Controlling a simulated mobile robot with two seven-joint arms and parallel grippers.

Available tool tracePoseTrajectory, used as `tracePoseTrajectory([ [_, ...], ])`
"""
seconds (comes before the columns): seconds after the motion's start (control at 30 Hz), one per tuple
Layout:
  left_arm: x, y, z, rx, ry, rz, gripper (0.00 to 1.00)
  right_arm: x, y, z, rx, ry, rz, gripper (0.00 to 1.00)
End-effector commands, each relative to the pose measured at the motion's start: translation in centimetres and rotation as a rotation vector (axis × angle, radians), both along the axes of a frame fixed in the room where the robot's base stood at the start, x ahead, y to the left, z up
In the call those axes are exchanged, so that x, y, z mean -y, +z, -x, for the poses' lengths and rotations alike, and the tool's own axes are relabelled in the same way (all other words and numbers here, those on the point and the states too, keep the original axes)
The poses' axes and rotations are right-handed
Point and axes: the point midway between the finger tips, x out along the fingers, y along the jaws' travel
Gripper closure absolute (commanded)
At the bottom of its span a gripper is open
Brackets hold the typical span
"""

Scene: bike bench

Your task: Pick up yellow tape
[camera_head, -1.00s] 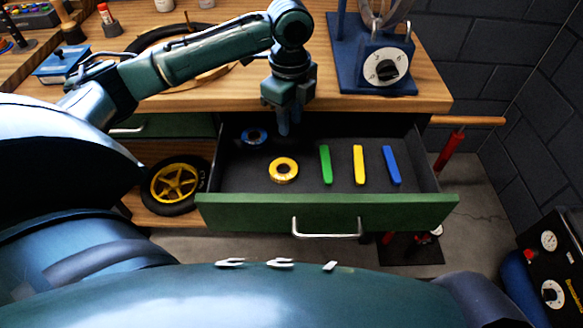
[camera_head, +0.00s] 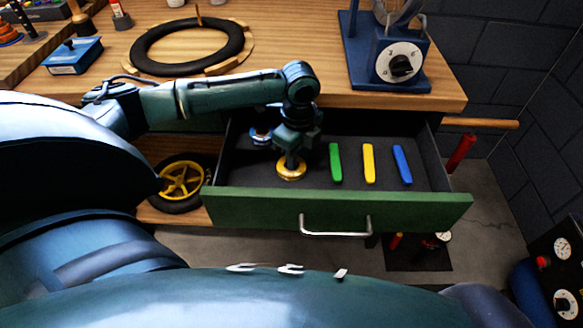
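The yellow tape roll (camera_head: 291,174) lies flat on the floor of the open green drawer (camera_head: 340,211), towards its left side. My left gripper (camera_head: 291,163) points down from above, with its fingertips at the middle of the tape roll. The fingers look close together, but I cannot tell whether they grip the tape. A blue tape roll (camera_head: 260,137) lies behind, partly hidden by my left gripper. My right gripper is not in view.
In the drawer to the right lie a green (camera_head: 335,162), a yellow (camera_head: 369,163) and a blue bar (camera_head: 402,164). The wooden bench top (camera_head: 300,60) overhangs the drawer's back. A wheel with yellow spokes (camera_head: 180,181) is left of the drawer.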

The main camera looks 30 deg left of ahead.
Motion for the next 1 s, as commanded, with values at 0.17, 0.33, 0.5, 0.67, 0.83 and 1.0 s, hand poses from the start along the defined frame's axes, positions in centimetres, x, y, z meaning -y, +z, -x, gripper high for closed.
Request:
tracePoseTrajectory([
  [0.17, 0.0, 0.1, 0.0, 0.001, 0.000, 0.000, 0.72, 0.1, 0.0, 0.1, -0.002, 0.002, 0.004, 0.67],
  [0.33, 0.0, 0.1, 0.0, 0.001, 0.000, 0.000, 0.86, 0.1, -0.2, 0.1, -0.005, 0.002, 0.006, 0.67],
  [0.5, 0.0, 0.1, 0.0, 0.001, 0.001, 0.000, 1.00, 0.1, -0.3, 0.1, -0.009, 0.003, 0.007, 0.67],
  [0.67, 0.0, 0.1, 0.0, 0.001, 0.001, 0.000, 1.00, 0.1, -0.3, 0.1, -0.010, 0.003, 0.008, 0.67],
  [0.83, 0.0, 0.6, -0.1, 0.002, 0.001, 0.000, 1.00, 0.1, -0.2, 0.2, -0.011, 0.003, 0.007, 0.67],
  [1.0, 0.0, 3.3, -0.1, 0.004, 0.001, 0.000, 1.00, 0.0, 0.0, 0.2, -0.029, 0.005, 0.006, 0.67],
])
